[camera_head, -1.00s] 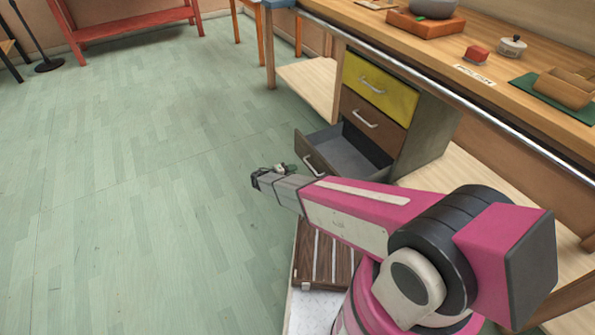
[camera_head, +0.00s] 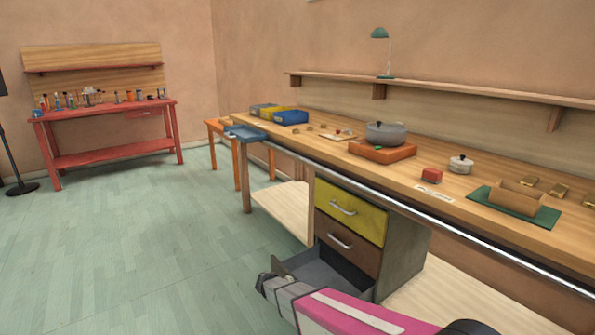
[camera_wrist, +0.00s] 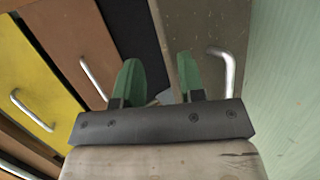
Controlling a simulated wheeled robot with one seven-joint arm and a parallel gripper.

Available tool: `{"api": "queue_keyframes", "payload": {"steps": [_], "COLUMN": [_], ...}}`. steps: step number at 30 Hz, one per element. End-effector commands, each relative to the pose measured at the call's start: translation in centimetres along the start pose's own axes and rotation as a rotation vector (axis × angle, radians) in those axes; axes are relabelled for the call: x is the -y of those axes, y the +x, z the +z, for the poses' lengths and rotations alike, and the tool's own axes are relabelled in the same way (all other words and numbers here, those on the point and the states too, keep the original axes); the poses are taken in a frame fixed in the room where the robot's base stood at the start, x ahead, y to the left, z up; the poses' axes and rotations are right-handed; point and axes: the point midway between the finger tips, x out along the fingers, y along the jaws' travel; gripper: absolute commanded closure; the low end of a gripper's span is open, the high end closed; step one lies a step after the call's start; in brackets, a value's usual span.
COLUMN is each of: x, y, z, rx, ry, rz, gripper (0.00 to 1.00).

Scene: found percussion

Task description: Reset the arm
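My pink arm reaches in from the bottom of the head view. My gripper (camera_head: 268,284) is at its end, in front of the drawer unit, overlapping the open bottom drawer (camera_head: 318,264) in the picture. In the wrist view, the two green fingers of my gripper (camera_wrist: 160,82) stand apart with nothing seen between them. Beyond them are the grey drawer front with its metal handle (camera_wrist: 226,70) and the dark drawer inside. I cannot tell whether the fingers touch the drawer.
The yellow drawer (camera_head: 350,212) and brown drawer (camera_head: 346,246) above are shut. A red bench (camera_head: 105,122) stands far left. The floor (camera_head: 130,260) at left is clear.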

Motion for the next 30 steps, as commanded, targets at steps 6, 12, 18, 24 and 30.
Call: {"api": "queue_keyframes", "payload": {"steps": [6,12,18,24,30], "x": [-7.8,-13.2,-18.0,-21.1,-22.1], "y": [2.2,2.8,2.1,1.1,0.7], "z": [6.5,11.7,16.6,19.5,20.1], "rx": [0.120,0.166,0.153,0.110,0.087], "ry": [0.064,0.143,0.245,0.330,0.360], "rz": [-0.282,-0.541,-0.784,-0.945,-0.998], "gripper": [0.64,0.64,0.64,0.64,0.64]}}
